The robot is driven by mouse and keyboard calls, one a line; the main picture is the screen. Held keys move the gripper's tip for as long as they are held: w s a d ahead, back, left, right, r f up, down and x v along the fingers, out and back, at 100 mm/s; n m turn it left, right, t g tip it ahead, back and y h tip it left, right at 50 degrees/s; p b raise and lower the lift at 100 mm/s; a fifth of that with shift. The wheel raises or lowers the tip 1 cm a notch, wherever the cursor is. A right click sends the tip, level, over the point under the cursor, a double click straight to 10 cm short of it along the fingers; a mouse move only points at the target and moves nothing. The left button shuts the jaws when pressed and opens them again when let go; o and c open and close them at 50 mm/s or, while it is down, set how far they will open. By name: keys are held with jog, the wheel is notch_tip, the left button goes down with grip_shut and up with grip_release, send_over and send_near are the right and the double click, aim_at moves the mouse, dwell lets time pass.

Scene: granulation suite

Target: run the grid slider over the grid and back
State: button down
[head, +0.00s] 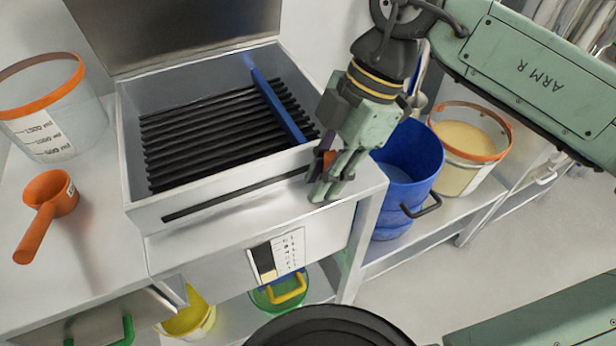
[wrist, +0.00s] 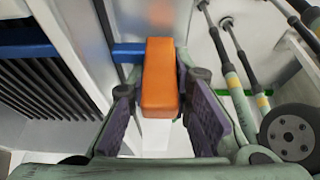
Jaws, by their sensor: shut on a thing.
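The grid slider is a blue bar (head: 275,102) lying across the black slatted grid (head: 200,135), near the grid's right end. Its orange handle (wrist: 161,78) sticks out through the front wall of the grey box (head: 190,205); only a sliver of orange shows in the head view. My gripper (head: 326,188) is at the box's front right corner, pointing down and shut on the handle. In the wrist view the handle stands between the two dark finger pads, and the blue bar (wrist: 128,52) runs left from it. The fingers hide most of the handle in the head view.
A long dark slot (head: 220,203) runs along the box's front wall, left of my gripper. An orange scoop (head: 50,205) and a clear orange-rimmed tub (head: 50,110) stand to the left. A blue bucket (head: 405,175) and a powder tub (head: 465,145) stand to the right.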

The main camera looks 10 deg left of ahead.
jog(key=shift+w+d+r, duration=0.1)
jog(key=shift+w+d, duration=1.15)
jog(key=shift+d, duration=0.2)
jog(key=c, duration=1.4)
grip_release()
jog(key=shift+s+d, duration=0.1)
jog(key=shift+o, duration=0.2)
